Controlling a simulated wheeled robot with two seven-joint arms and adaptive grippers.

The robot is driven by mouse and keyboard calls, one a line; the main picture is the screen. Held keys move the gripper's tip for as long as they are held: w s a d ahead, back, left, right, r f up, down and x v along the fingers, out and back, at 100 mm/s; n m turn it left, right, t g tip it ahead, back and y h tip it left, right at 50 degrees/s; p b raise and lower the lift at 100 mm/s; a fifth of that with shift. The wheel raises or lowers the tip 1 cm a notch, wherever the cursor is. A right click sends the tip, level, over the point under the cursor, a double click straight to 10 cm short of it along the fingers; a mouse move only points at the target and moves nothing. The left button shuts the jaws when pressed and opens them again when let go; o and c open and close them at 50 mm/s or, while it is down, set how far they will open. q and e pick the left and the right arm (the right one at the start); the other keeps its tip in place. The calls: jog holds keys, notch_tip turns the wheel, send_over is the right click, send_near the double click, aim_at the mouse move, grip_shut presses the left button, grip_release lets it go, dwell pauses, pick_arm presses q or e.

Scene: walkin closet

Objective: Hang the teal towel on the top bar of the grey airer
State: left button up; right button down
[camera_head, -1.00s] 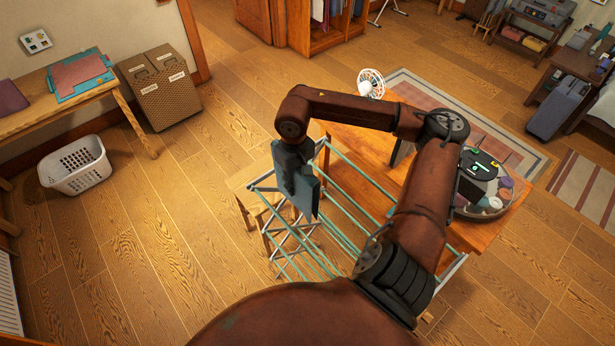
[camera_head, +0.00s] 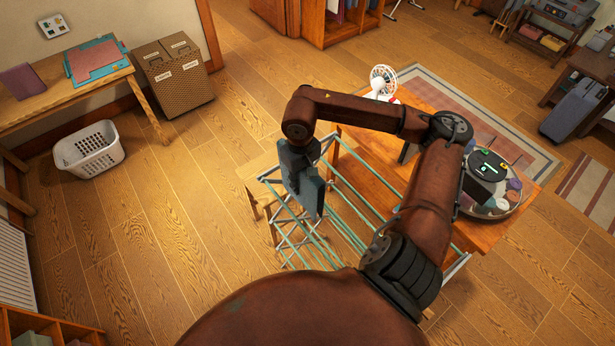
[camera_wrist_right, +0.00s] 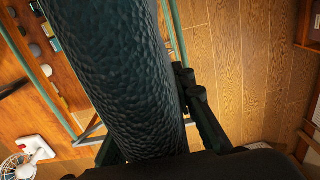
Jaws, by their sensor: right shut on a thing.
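My right gripper (camera_head: 301,172) is shut on the dark teal towel (camera_head: 311,198), which hangs down from it. In the right wrist view the towel (camera_wrist_right: 115,75) is a large, textured, rounded fold that fills the middle between the fingers. The grey airer (camera_head: 279,179), with teal bars, stands below and around the towel. The towel overlaps the airer's left end in the head view; I cannot tell whether it touches a bar. My right arm hides part of the airer's right side. My left gripper is not in view.
A wooden table (camera_head: 371,168) with a white fan (camera_head: 382,80) and a round tray of items (camera_head: 512,205) stands close behind and right of the airer. A white basket (camera_head: 88,150), a brown hamper (camera_head: 172,80) and a side table (camera_head: 60,98) are at left. The floor between is clear.

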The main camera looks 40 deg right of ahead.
jog(key=p, duration=0.3)
send_over(292, 213)
notch_tip(292, 213, down, 7)
jog(key=b, duration=0.8)
jog(key=shift+w+f, duration=0.1)
jog(key=shift+f, duration=0.05)
notch_tip(292, 213, down, 5)
jog(key=b, duration=0.5)
notch_tip(292, 213, down, 6)
jog(key=b, duration=0.5)
jog(key=shift+f+b, duration=2.5)
jog(key=shift+b, duration=0.15)
jog(key=c, duration=1.5)
grip_release()
jog(key=shift+c, duration=0.2)
